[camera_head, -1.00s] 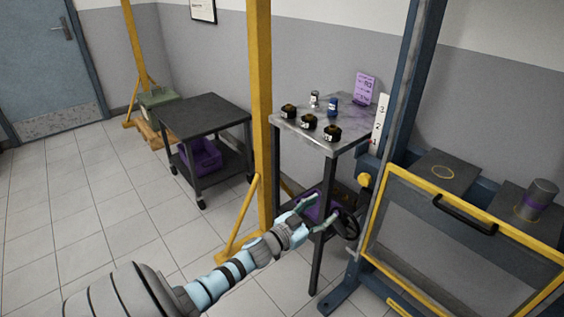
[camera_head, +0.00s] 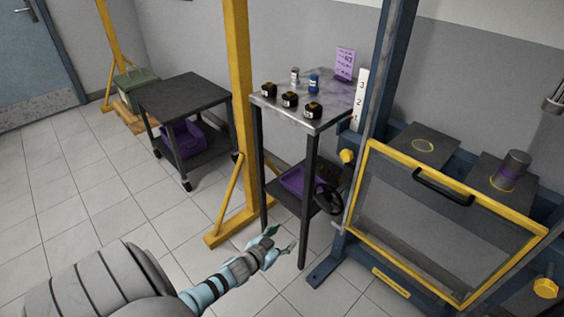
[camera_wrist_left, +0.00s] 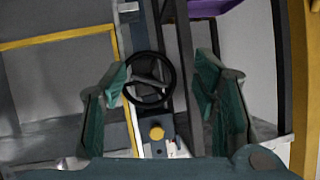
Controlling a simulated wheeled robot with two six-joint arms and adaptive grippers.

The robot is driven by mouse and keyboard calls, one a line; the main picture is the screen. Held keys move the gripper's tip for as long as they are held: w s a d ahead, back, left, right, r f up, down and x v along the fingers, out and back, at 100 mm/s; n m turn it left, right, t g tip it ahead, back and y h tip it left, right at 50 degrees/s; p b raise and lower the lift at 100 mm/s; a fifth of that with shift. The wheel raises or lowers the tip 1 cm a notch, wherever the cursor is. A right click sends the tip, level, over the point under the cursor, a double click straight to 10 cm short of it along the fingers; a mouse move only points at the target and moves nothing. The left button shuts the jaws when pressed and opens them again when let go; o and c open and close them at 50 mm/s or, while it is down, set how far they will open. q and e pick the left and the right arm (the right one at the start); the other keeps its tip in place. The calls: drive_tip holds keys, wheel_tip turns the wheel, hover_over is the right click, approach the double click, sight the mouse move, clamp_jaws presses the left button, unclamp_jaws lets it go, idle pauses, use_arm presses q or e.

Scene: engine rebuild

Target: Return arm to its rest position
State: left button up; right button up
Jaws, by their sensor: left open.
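My left arm comes in from the lower left in the head view. Its gripper (camera_head: 281,246) is open and empty, low in front of the small metal-topped table. In the left wrist view the two green fingers (camera_wrist_left: 165,100) are spread wide with nothing between them in their grip. A black handwheel (camera_head: 328,199) on the blue press frame lies beyond the fingers; it also shows in the wrist view (camera_wrist_left: 171,80). The gripper looks apart from it. My right gripper is not in view.
The metal-topped table (camera_head: 330,106) holds several black-and-gold parts, two small cans and a purple card. A yellow post (camera_head: 240,120) stands left of it. The yellow-framed guard (camera_head: 440,232) is on the right. A dark cart (camera_head: 184,96) stands at left. Floor at left is clear.

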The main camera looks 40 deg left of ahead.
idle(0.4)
use_arm(q)
drive_tip(key=s+d+f+g+p, duration=0.25)
drive_tip(key=s+f+g, duration=0.45)
drive_tip(key=s+f, duration=1.05)
drive_tip(key=s+d+f+g, duration=0.1)
drive_tip(key=s+d, duration=0.3)
drive_tip(key=s, duration=0.6)
drive_tip(key=s+d+f+g, duration=0.1)
drive_tip(key=s+d+g, duration=0.2)
drive_tip(key=s, duration=0.8)
drive_tip(key=shift+s+d+f+g+h+p, duration=0.15)
drive_tip(key=shift+d+f+g+h+p, duration=0.2)
drive_tip(key=shift+d, duration=0.9)
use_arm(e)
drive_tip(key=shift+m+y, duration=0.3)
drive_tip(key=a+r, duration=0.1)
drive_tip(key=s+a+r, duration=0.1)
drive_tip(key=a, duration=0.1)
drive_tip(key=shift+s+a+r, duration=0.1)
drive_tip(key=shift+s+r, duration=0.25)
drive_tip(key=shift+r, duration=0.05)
use_arm(q)
drive_tip(key=shift+r, duration=0.1)
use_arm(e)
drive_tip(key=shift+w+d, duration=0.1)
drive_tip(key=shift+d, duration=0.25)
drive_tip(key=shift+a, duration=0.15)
